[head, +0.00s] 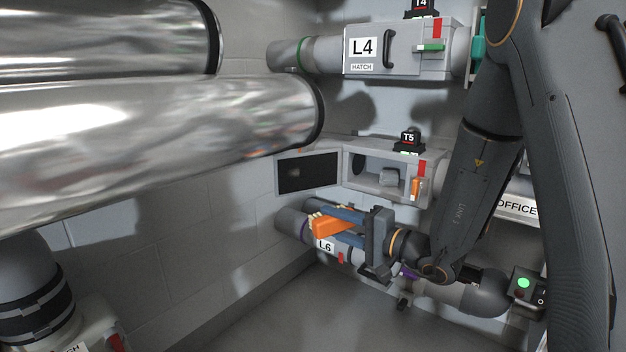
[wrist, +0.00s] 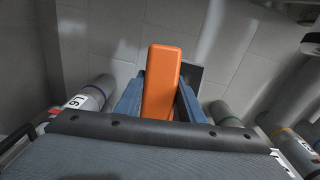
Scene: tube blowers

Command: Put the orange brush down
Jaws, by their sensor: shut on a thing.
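The orange brush (head: 328,226) is a block with pale bristles on its far left edge in the head view. My gripper (head: 340,225) is shut on it, with a blue finger on each side. The brush is held up in the air in front of the pipe marked L6. In the wrist view the orange back of the brush (wrist: 163,82) stands between the two blue fingers (wrist: 160,98). The bristles are hidden there.
The T5 box (head: 380,178) stands open behind the gripper, with its dark-panelled door (head: 308,172) swung left. The closed L4 hatch (head: 395,50) is above. Large shiny pipes (head: 150,120) fill the left. The grey floor (head: 300,315) below looks clear.

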